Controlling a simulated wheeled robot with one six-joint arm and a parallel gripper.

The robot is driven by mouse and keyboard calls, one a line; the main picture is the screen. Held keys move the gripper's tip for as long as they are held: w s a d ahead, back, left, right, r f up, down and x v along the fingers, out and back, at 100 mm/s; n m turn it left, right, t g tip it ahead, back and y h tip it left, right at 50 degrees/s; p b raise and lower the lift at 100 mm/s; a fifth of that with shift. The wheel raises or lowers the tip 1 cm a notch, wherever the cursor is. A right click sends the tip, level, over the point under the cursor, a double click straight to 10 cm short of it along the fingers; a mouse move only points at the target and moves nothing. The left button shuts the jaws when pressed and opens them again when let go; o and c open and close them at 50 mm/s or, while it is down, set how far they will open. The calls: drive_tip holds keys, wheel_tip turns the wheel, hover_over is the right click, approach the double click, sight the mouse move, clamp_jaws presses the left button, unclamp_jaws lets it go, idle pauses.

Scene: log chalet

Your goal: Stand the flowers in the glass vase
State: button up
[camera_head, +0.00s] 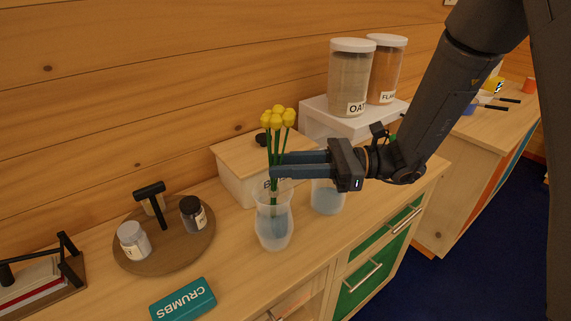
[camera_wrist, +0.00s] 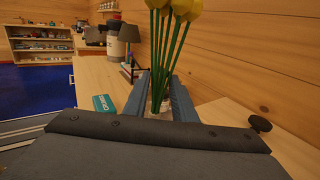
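The yellow flowers (camera_head: 278,118) with green stems stand upright between the fingers of my gripper (camera_head: 277,166). The fingers look shut on the stems. The blooms are above the fingers. The glass vase (camera_head: 274,232) is clear and stands upright on the counter directly below. The lower stems reach down into its mouth, and their ends seem to be above its bottom. In the wrist view the stems (camera_wrist: 166,55) run down between the blue fingers (camera_wrist: 163,92), and part of the vase shows behind them, mostly hidden.
A white bin with a wooden lid (camera_head: 240,180) is close behind the vase. A second glass vessel (camera_head: 328,197) stands just right. A round tray (camera_head: 163,262) with jars is left, and a teal CRUMBS box (camera_head: 183,301) is in front. Canisters (camera_head: 350,80) stand on a white riser.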

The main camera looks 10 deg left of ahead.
drive_tip(key=shift+o, duration=1.3)
drive_tip(key=b+v, duration=0.2)
drive_tip(key=v, duration=0.6)
drive_tip(key=shift+s, duration=0.1)
